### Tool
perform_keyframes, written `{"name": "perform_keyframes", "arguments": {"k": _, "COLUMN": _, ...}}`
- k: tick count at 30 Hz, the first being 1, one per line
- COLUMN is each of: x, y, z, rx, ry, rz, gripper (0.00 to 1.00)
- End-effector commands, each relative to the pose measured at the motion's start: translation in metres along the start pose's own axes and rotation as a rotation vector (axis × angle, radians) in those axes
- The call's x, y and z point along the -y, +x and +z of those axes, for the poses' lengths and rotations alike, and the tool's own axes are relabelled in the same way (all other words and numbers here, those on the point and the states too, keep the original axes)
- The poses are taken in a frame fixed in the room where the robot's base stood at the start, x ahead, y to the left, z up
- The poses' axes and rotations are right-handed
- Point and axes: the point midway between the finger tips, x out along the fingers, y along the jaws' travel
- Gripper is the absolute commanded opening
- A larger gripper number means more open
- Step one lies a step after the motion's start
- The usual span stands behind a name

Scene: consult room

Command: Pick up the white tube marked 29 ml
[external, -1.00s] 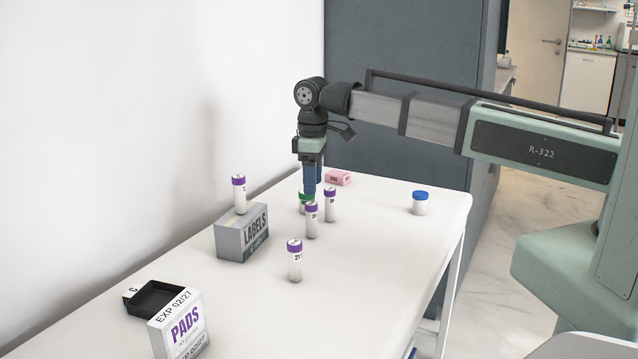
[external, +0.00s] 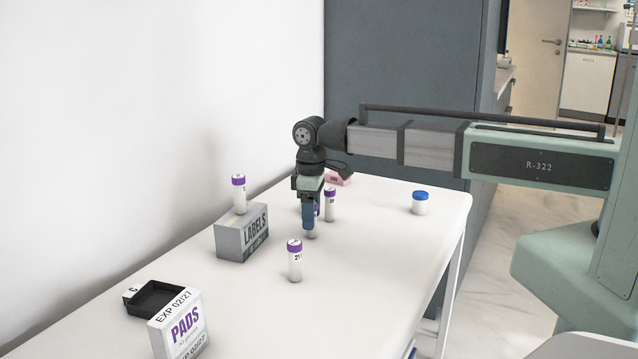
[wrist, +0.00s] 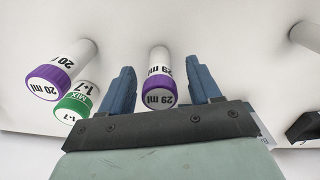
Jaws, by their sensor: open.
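The white tube marked 29 ml (wrist: 158,80), with a purple cap, stands upright between the two blue fingers of my gripper (wrist: 160,70) in the wrist view. The gripper is open, with a visible gap between the tube and each finger. In the external view my gripper (external: 309,222) is lowered around this tube (external: 311,235). A finger hides most of the tube there, and only its lower end and a bit of purple show.
A purple-capped 20 ml tube (wrist: 60,72) and a green-capped tube (wrist: 76,102) stand close left in the wrist view. Another purple-capped tube (external: 295,262) stands nearer the camera. A LABELS box (external: 240,240) with a tube (external: 239,195) on top is left. A blue-capped jar (external: 420,203) stands right.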

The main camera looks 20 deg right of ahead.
Motion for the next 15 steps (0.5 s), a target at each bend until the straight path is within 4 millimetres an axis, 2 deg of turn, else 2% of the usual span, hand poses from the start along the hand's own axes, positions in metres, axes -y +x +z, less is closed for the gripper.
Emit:
{"name": "perform_keyframes", "arguments": {"k": 3, "x": 0.0, "y": 0.014, "z": 0.0, "rx": 0.001, "ry": 0.0, "rz": -0.001, "gripper": 0.63}}
{"name": "perform_keyframes", "arguments": {"k": 6, "x": 0.0, "y": 0.02, "z": 0.0, "rx": 0.0, "ry": 0.0, "rz": 0.0, "gripper": 0.63}}
{"name": "perform_keyframes", "arguments": {"k": 13, "x": 0.0, "y": 0.021, "z": 0.0, "rx": 0.0, "ry": 0.0, "rz": 0.0, "gripper": 0.63}}
{"name": "perform_keyframes", "arguments": {"k": 15, "x": 0.0, "y": 0.021, "z": 0.0, "rx": 0.0, "ry": 0.0, "rz": 0.0, "gripper": 0.56}}
